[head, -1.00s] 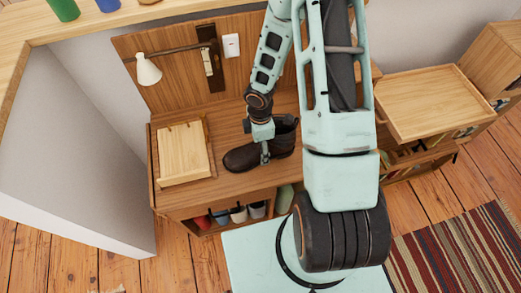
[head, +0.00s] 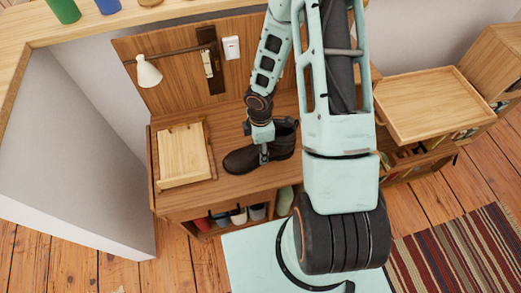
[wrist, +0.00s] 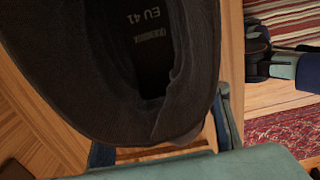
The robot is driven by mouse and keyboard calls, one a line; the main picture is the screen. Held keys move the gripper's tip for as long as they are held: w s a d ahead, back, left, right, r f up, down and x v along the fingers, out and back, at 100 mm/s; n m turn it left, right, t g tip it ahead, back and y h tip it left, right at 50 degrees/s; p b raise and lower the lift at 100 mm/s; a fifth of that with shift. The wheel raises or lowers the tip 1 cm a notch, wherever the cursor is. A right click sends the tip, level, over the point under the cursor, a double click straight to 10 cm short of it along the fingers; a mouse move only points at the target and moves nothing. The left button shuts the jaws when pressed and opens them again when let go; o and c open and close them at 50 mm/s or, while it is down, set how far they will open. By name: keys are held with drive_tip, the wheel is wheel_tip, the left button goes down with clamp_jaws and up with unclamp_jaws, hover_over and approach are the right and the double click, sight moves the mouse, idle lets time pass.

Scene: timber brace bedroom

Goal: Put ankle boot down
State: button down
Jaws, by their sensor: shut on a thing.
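A dark brown ankle boot (head: 243,160) is at the wooden desk (head: 228,188), its toe pointing left in the head view. It looks upright, at or just over the desktop; I cannot tell whether the sole touches. My gripper (head: 264,157) is shut on the boot near its middle, and the fingertips are partly hidden against it. In the wrist view the boot's open top (wrist: 150,60) fills the upper left, with "EU 41" printed inside.
A light wooden box (head: 184,155) stands on the desk left of the boot. A white lamp (head: 148,71) hangs above it. Several cups (head: 238,214) sit on the shelf below. A wooden tray top (head: 428,100) is at right. A striped rug (head: 460,255) lies on the floor.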

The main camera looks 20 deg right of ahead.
drive_tip(key=shift+r, duration=0.15)
drive_tip(key=shift+r+p, duration=0.85)
drive_tip(key=shift+p, duration=0.1)
drive_tip(key=s+r+p, duration=1.1)
drive_tip(key=s, duration=0.2)
drive_tip(key=shift+s, duration=0.35)
drive_tip(key=shift+d+p, duration=0.15)
drive_tip(key=shift+p, duration=0.25)
